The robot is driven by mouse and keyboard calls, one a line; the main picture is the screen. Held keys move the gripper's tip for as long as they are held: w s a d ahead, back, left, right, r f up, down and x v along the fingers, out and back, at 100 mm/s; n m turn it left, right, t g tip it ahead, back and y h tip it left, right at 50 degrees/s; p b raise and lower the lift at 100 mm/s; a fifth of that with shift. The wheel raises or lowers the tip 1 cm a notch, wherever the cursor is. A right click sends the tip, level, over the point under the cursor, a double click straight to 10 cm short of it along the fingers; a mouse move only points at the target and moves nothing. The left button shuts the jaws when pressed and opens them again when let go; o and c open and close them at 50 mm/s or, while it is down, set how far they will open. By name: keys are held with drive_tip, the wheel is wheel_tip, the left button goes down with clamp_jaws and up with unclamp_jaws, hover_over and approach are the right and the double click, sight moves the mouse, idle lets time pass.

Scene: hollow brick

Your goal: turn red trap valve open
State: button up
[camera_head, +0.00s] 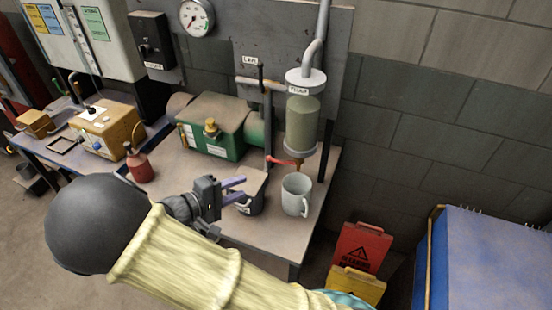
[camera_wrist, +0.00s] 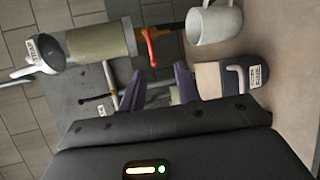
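The red valve handle (camera_head: 284,162) sits at the bottom of the pale green cylinder labelled as a trap (camera_head: 301,122). In the wrist view the red handle (camera_wrist: 149,46) shows beside the trap's lower end (camera_wrist: 100,42), beyond my fingers. My gripper (camera_head: 239,189) is left of and a little below the handle in the head view, apart from it. Its two purple fingers are spread with nothing held between them, as the wrist view also shows (camera_wrist: 158,86).
A grey mug (camera_head: 296,195) stands below the trap near the bench edge. A dark labelled container (camera_head: 250,194) is just behind my fingers. A green machine (camera_head: 213,127) and red bottle (camera_head: 139,165) stand farther left. A vertical pipe (camera_head: 267,125) runs left of the trap.

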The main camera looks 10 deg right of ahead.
sight(276, 160)
drive_tip(key=shift+w+a+r+t, duration=0.15)
drive_tip(key=shift+a+r+t, duration=0.2)
drive_tip(key=shift+a, duration=0.15)
drive_tip(key=shift+w+a+r+t, duration=0.1)
drive_tip(key=shift+a+r+t, duration=0.1)
drive_tip(key=shift+a+t, duration=0.2)
drive_tip(key=p+x, duration=0.2)
drive_tip(key=x, duration=0.6)
drive_tip(key=p+x, duration=0.2)
drive_tip(key=x, duration=0.6)
drive_tip(key=shift+d+r, duration=0.2)
drive_tip(key=shift+d, duration=0.05)
drive_tip(key=shift+w+d+f, duration=0.25)
drive_tip(key=shift+w+d, duration=0.15)
drive_tip(key=shift+d, duration=0.05)
drive_tip(key=shift+s+a+r, duration=0.1)
drive_tip(key=shift+s, duration=0.1)
clamp_jaws()
